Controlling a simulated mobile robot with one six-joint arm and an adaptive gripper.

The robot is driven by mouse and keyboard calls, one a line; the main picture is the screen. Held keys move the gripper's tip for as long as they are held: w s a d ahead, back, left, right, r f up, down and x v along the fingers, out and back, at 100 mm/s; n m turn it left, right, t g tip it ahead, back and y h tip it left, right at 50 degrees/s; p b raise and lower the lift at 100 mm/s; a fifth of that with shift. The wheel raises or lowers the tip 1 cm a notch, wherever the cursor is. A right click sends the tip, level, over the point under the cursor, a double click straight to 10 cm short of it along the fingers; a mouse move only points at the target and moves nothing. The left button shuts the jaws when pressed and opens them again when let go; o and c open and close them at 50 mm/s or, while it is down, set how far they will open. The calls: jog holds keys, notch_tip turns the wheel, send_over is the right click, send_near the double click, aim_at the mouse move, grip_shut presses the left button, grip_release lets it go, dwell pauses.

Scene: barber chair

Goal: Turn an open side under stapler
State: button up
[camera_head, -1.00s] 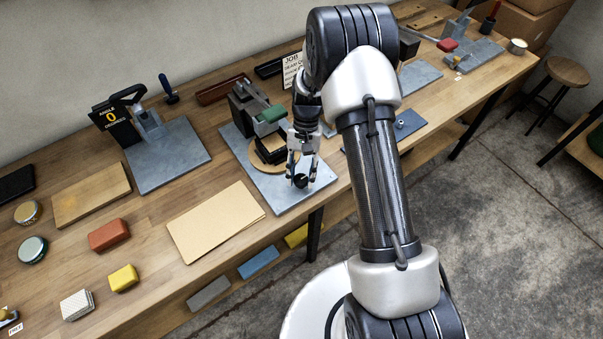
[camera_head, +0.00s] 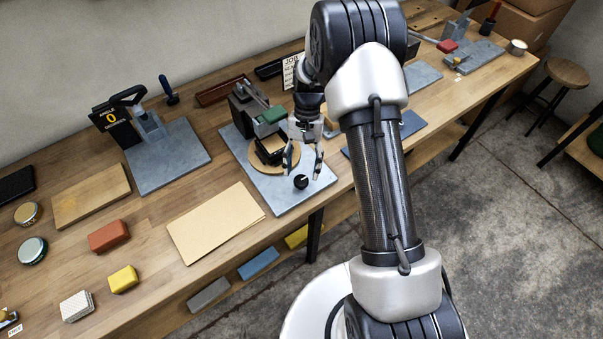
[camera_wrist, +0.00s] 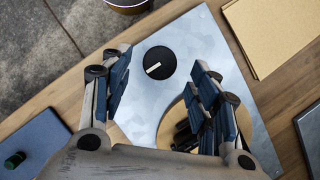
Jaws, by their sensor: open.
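The stapler (camera_head: 263,112), with a green block and grey arms, stands at the back of a grey metal plate (camera_head: 285,198). A round tan disc (camera_head: 259,167) sits in front of it, carrying a black open frame (camera_head: 268,153). A black knob (camera_head: 301,182) with a white pointer line is on the plate's front part; it also shows in the wrist view (camera_wrist: 160,63). My gripper (camera_head: 304,160) is open and empty above the plate, near the knob and right of the frame. In the wrist view, my left finger hides part of the plate and my right finger hides much of the disc.
A tan folder (camera_head: 215,222) lies left of the plate, and another device with a 0-degree sign (camera_head: 113,117) stands farther left. Sponges and tins lie at the left of the bench.

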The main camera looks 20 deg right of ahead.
jog(key=v, duration=0.8)
jog(key=shift+r, duration=0.3)
jog(key=shift+w, duration=0.15)
notch_tip(320, 180, up, 12)
jog(key=n+t, duration=0.1)
jog(key=t, duration=0.1)
send_over(306, 178)
jog(key=s+r+n+t+h, duration=0.1)
jog(key=s+r+n+t, duration=0.1)
jog(key=s+r, duration=0.45)
jog(key=s+a+n+t+h+b, duration=0.1)
jog(key=s+t, duration=0.3)
jog(key=s, duration=1.1)
jog(key=shift+s+a+r+n+t, duration=0.2)
jog(key=shift+s+r+n+t, duration=0.15)
jog(key=shift+n, duration=0.35)
